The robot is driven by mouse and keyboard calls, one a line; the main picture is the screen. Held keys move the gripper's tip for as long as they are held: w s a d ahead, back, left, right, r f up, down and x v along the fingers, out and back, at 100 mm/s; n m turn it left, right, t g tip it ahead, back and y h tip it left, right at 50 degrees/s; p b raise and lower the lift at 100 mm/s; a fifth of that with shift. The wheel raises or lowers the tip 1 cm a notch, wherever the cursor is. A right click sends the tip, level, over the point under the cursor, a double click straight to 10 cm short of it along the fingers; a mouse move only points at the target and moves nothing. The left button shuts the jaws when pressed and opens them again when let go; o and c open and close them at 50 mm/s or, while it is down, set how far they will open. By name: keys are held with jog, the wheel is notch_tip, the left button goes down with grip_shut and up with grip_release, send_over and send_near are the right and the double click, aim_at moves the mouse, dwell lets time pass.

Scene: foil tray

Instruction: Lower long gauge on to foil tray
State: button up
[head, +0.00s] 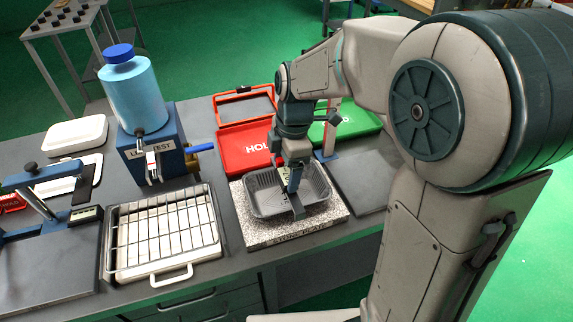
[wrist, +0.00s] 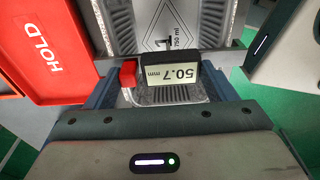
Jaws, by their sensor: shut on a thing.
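The foil tray (head: 262,204) is a grey, ribbed, open tray on a speckled stone plate. Its ribbed floor, with a "750 ml" mark, fills the top middle of the wrist view (wrist: 124,28). My gripper (head: 292,186) points down over the tray and is shut on the long gauge. Whether the gauge touches the tray is hidden.
The stone plate (head: 252,236) carries the tray. An open red HOLD case (head: 242,150) and a green case (head: 352,122) lie behind it. A wire rack (head: 165,232) and a leak tester with a blue bottle (head: 135,92) stand left.

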jog(key=shift+f, duration=0.1)
jog(key=o, duration=1.1)
jog(key=r, duration=0.4)
jog(key=d+r, duration=0.1)
jog(key=r, duration=0.8)
jog(key=shift+w+d+r, duration=0.25)
jog(key=shift+d+r, duration=0.05)
jog(key=shift+r, duration=0.05)
jog(key=s+d+f+m+t, duration=0.1)
jog(key=s+d+f+m, duration=0.2)
jog(key=m, duration=0.4)
jog(key=s+d+f+m+t+h, duration=0.1)
jog(key=s+d+f+m, duration=0.2)
jog(key=s+m, duration=0.3)
jog(key=s+d+f+m+t, duration=0.1)
jog(key=s+d+f+m, duration=0.2)
jog(key=m, duration=0.5)
jog(key=shift+s+d+f+p, duration=0.2)
jog(key=shift+s+d+p, duration=0.15)
jog(key=shift+s+d, duration=0.5)
